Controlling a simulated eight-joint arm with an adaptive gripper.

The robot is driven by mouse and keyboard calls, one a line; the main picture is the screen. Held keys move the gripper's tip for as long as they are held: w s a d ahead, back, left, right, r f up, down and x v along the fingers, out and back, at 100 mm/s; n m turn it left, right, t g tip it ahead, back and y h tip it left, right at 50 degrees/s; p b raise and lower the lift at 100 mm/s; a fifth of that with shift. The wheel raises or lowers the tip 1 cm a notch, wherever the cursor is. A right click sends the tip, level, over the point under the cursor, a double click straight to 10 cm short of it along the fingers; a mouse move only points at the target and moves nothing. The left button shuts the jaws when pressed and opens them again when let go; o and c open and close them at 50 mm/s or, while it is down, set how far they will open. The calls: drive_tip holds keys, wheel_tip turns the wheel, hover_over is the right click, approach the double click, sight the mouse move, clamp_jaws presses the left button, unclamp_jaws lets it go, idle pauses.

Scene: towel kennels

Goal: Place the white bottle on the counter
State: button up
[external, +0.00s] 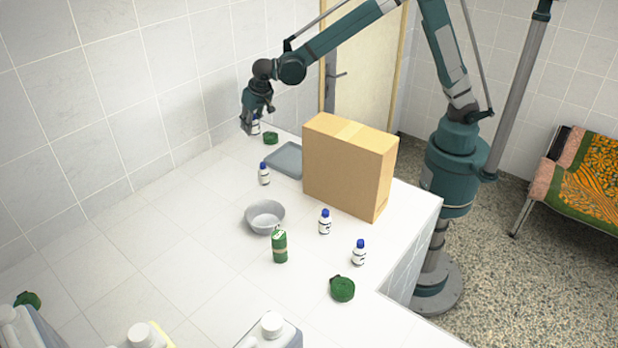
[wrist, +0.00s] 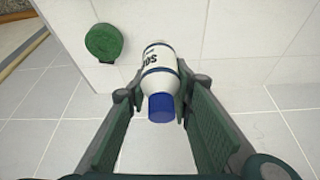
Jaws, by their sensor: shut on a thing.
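A white bottle with a blue cap (wrist: 160,72) is between the fingers of my gripper (wrist: 160,95) in the wrist view, cap toward the camera. In the external view my gripper (external: 252,124) is at the far end of the white counter (external: 150,235), near the tiled wall, shut on this bottle (external: 255,127), which is partly hidden by the fingers. I cannot tell whether its base touches the counter. Three similar white bottles stand upright on the counter: one near the bowl (external: 264,176), one in front of the box (external: 325,224) and one farther right (external: 359,255).
A green round item (external: 270,138) lies close to my gripper, also in the wrist view (wrist: 104,42). A grey tray (external: 282,157), tall cardboard box (external: 345,165), grey bowl (external: 265,218), green container (external: 279,246) and green coil (external: 342,289) occupy the counter. Its left middle is clear.

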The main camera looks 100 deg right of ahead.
drive_tip(key=shift+r, duration=0.15)
wheel_tip(320, 180, up, 5)
drive_tip(key=s+a+n+t+y, duration=0.1)
drive_tip(key=s+a+n, duration=0.15)
drive_tip(key=a, duration=2.25)
drive_tip(key=s+a+n+y, duration=0.1)
drive_tip(key=s+a+n, duration=0.15)
drive_tip(key=a, duration=2.15)
drive_tip(key=s+a+n+y, duration=0.1)
drive_tip(key=s+a+n, duration=0.1)
drive_tip(key=s+a, duration=0.9)
drive_tip(key=s+a+n, duration=0.1)
drive_tip(key=s+a, duration=0.6)
drive_tip(key=a, duration=0.8)
drive_tip(key=s+a+n+y, duration=0.1)
drive_tip(key=s+a+n, duration=0.1)
drive_tip(key=s+a, duration=0.85)
wheel_tip(320, 180, down, 5)
drive_tip(key=w+a, duration=0.2)
drive_tip(key=shift+w+a+t, duration=0.25)
drive_tip(key=shift+t, duration=0.15)
